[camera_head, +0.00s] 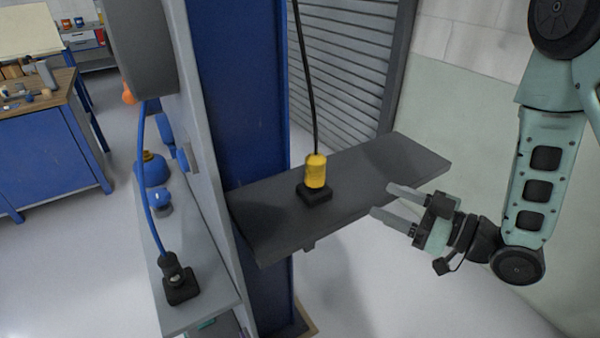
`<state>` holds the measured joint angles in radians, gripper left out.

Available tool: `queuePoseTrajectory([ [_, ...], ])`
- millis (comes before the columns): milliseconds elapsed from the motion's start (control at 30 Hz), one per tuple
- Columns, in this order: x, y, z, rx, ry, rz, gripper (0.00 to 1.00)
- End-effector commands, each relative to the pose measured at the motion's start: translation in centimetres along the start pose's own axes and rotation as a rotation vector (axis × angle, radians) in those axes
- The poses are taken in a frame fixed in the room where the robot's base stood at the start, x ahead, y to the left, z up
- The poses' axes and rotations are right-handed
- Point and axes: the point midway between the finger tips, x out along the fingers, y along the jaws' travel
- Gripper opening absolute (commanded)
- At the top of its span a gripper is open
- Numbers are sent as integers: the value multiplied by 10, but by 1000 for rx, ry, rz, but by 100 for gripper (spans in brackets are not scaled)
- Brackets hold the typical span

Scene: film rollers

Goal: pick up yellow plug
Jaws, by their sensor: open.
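The yellow plug (316,171) stands upright in a small black socket block (314,193) on a dark grey shelf (270,233). A black cable (306,80) runs up from its top and out of the picture. My gripper (388,201) is at the right, near the shelf's right front edge. Its two fingers point left towards the plug and are apart, with nothing between them. A clear gap lies between the fingertips and the plug.
A blue column (240,90) stands at the shelf's left. Beyond it, a grey ledge (205,300) holds a black plug (175,275) with a blue cable (147,190). Louvred shutter slats (345,60) are behind the shelf. The shelf's right part is bare.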

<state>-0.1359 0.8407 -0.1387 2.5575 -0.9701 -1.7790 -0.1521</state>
Motion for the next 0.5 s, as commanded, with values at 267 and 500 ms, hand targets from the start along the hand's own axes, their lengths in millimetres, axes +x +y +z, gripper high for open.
queuePoseTrajectory([
  [267,17,0,3,0,26,-5,62],
  [500,57,-1,-7,5,23,-6,62],
])
